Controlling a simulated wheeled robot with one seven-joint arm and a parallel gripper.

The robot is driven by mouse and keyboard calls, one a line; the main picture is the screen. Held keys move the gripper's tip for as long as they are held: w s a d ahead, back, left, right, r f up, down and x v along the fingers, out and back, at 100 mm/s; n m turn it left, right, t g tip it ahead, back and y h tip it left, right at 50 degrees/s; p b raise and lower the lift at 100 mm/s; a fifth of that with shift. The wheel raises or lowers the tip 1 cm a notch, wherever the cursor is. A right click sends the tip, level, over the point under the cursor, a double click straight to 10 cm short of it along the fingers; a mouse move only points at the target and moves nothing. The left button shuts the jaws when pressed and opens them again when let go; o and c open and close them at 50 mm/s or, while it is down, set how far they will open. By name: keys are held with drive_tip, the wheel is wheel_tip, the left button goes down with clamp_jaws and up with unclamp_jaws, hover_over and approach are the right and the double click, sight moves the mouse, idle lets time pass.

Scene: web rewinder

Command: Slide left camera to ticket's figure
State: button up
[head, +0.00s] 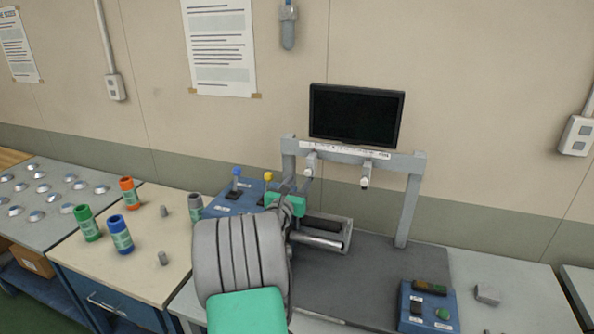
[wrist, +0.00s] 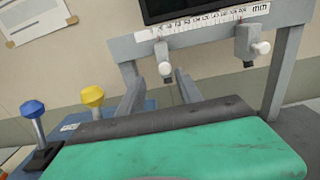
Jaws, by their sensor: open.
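The left camera (head: 311,160) is a small grey block with a white knob, hanging from the crossbar of a grey frame. It also shows in the wrist view (wrist: 162,55), over the left part of the ruler. The right camera (head: 366,168) hangs further along the bar and shows too in the wrist view (wrist: 252,45). A white millimetre scale (head: 345,149) runs along the bar; its figures are too small to read surely. My gripper (wrist: 158,80) is open, its fingers below and in front of the left camera's knob, apparently not touching. I cannot identify a ticket.
A dark monitor (head: 356,115) stands above the bar. Blue and yellow levers (wrist: 92,96) rise left of the frame. A control box (head: 428,305) sits at right. Coloured cans (head: 120,234) stand on the left bench. Printed sheets (head: 219,45) hang on the wall.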

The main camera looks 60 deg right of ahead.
sight(307, 173)
drive_tip(key=d+p, duration=0.1)
drive_tip(key=d, duration=0.6)
drive_tip(key=shift+w+d+p, duration=0.1)
drive_tip(key=shift+d+p, duration=0.15)
drive_tip(key=shift+p, duration=0.15)
clamp_jaws()
idle(0.8)
